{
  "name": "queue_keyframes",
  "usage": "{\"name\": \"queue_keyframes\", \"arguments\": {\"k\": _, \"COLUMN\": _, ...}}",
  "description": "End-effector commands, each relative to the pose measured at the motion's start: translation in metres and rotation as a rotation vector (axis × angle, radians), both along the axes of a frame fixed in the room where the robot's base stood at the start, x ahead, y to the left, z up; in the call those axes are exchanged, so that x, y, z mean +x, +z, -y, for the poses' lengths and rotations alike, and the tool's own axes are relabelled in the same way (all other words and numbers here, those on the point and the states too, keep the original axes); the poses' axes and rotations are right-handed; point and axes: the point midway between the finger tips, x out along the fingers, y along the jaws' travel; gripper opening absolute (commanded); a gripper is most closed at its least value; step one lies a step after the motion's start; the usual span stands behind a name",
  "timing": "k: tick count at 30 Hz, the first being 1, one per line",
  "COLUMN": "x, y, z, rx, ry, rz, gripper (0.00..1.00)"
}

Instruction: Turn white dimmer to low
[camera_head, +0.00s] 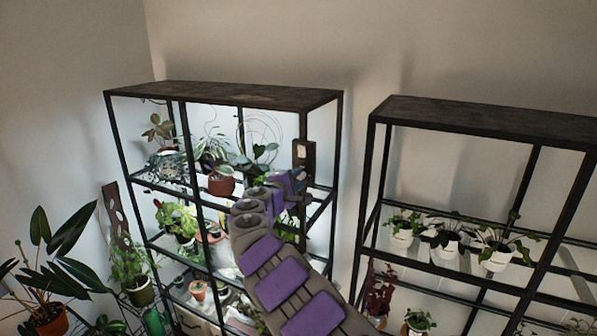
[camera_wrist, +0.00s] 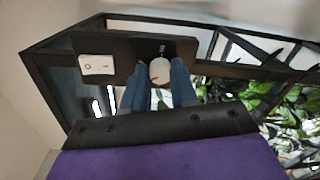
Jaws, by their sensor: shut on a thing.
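The white dimmer (camera_wrist: 159,69) is a round knob with a small red mark, on a dark panel (camera_wrist: 122,52) in the wrist view. My gripper (camera_wrist: 158,80) has its two blue fingers on either side of the knob and is shut on it. In the head view my gripper (camera_head: 296,181) is at the lower part of the panel (camera_head: 309,163), on the right front post of the left shelf. The knob is hidden there behind the gripper. The dimmer's exact setting is too small to read.
A white rocker switch (camera_wrist: 96,66) sits on the same panel, left of the dimmer. The left black shelf (camera_head: 225,94) holds several potted plants close behind my gripper. A second black shelf (camera_head: 480,118) with plants stands to the right, with a gap between.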

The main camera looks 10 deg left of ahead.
Motion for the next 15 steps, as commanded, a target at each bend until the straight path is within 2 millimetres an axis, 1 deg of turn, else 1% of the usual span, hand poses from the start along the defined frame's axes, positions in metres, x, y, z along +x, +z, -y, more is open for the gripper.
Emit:
{"name": "queue_keyframes", "arguments": {"k": 2, "x": -0.0002, "y": 0.0026, "z": -0.0031, "rx": -0.07, "ry": 0.005, "rz": -0.027, "gripper": 0.0}}
{"name": "queue_keyframes", "arguments": {"k": 15, "x": 0.0004, "y": -0.0021, "z": -0.0035, "rx": -0.462, "ry": 0.005, "rz": -0.173, "gripper": 0.0}}
